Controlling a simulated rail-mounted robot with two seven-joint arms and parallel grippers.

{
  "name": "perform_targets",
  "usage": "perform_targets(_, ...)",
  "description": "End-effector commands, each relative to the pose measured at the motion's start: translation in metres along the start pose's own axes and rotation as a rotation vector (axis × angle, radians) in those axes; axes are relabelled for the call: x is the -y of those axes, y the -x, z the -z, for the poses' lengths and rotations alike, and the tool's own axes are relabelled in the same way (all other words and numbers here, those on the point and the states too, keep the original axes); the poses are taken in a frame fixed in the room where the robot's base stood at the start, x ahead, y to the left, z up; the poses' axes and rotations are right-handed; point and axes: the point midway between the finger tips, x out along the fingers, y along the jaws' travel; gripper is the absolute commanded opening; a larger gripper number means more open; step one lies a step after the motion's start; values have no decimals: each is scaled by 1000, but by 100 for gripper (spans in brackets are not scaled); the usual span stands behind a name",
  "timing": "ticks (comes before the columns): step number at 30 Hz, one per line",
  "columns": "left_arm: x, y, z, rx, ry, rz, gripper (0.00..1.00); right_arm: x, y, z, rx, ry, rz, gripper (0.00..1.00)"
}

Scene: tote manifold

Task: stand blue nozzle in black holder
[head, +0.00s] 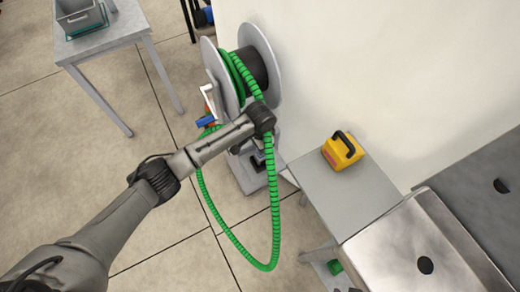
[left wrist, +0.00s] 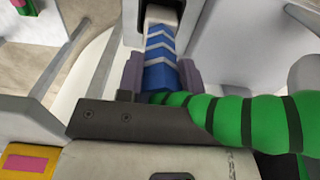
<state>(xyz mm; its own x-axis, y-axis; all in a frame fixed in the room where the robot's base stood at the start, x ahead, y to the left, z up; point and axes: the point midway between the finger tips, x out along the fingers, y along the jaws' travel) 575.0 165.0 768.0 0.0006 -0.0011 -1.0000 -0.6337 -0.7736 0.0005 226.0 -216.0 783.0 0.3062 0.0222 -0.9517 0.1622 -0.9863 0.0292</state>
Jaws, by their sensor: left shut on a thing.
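The blue nozzle (left wrist: 160,62) has pale chevrons and a grey-white end in the left wrist view. My left gripper (left wrist: 160,80) is shut on it, one finger on each side. The green hose (left wrist: 245,120) leads off to the right. In the head view, a small blue piece, likely the nozzle (head: 206,122), shows beside the hose reel; my arm hides most of the gripper. A dark part (left wrist: 130,24) lies by the nozzle's far end; I cannot tell whether it is the black holder or whether they touch. My right gripper is not in view.
The hose reel (head: 270,55) stands by the wall, with the green hose looping low in front. A grey side table (head: 345,190) with a yellow box (head: 342,152) is to its right, beside a metal counter (head: 410,235). A table with a grey tote (head: 80,18) is upper left.

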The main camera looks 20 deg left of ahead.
Motion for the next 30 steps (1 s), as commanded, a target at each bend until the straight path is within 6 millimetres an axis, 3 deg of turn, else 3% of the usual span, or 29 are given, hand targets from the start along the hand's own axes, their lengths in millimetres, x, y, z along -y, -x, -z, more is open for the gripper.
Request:
perform_targets(7,0,-33,-1,2,0,1,0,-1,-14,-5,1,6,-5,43)
perform_targets(20,0,-36,-1,1,0,1,0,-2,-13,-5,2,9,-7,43)
perform_targets(21,0,-37,-1,1,-1,1,37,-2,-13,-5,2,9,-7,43)
perform_targets(28,0,-37,-1,1,0,1,59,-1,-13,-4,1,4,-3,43)
perform_targets(30,0,-37,-1,2,0,1,59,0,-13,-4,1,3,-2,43)
